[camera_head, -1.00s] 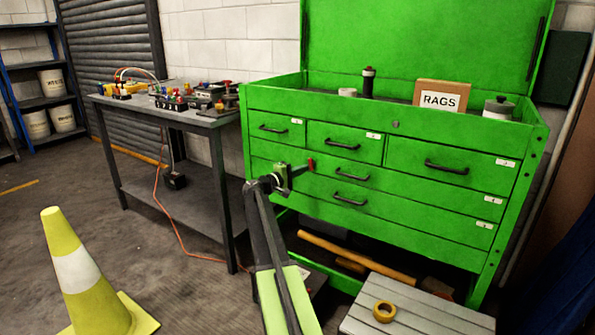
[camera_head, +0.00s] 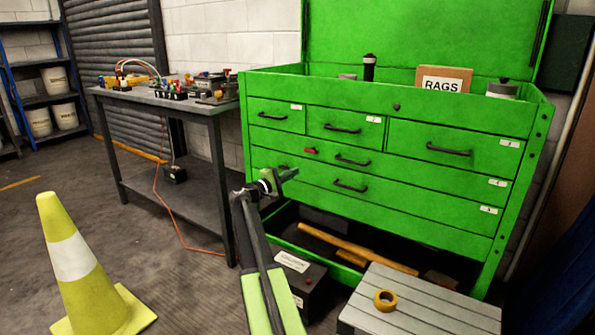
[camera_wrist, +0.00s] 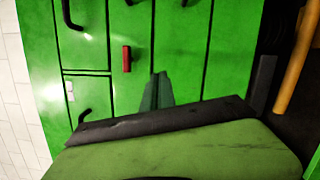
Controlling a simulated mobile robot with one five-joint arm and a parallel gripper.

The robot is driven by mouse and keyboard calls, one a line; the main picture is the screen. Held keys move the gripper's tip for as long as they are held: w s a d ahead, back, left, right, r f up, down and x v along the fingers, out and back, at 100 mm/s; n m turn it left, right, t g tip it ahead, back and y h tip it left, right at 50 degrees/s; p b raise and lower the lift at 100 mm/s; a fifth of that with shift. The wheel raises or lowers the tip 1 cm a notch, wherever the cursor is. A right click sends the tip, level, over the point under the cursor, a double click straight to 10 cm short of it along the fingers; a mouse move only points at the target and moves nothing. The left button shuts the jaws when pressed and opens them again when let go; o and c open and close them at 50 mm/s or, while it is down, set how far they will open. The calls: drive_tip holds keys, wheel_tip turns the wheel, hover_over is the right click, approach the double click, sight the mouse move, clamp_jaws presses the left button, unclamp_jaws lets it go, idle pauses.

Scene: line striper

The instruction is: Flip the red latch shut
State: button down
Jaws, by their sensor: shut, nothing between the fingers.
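The red latch (camera_head: 311,151) is on the green front of the tool chest (camera_head: 420,200), left of a black drawer handle. It lies lengthwise along the drawer seams. In the wrist view, the red latch (camera_wrist: 127,59) is fully visible, up and left of my fingers. My gripper (camera_head: 291,174) is shut and empty, below and slightly left of the latch in the head view. In the wrist view, my gripper (camera_wrist: 159,88) points at the green drawer front, with a visible gap from the latch. I cannot tell whether its tips touch the front.
A black box (camera_head: 298,278), a wooden handle (camera_head: 350,242) and a grey slatted case (camera_head: 430,310) with a tape roll (camera_head: 385,300) are low by the chest. A workbench (camera_head: 190,108) is left of the chest. A yellow cone (camera_head: 75,265) stands on open floor.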

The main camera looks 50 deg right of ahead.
drive_tip(key=a, duration=0.2)
drive_tip(key=a+f, duration=0.1)
drive_tip(key=a, duration=0.2)
drive_tip(key=shift+s+a+f+b, duration=0.1)
drive_tip(key=shift+a+f+b, duration=0.1)
drive_tip(key=shift+b, duration=0.2)
drive_tip(key=shift+d, duration=0.1)
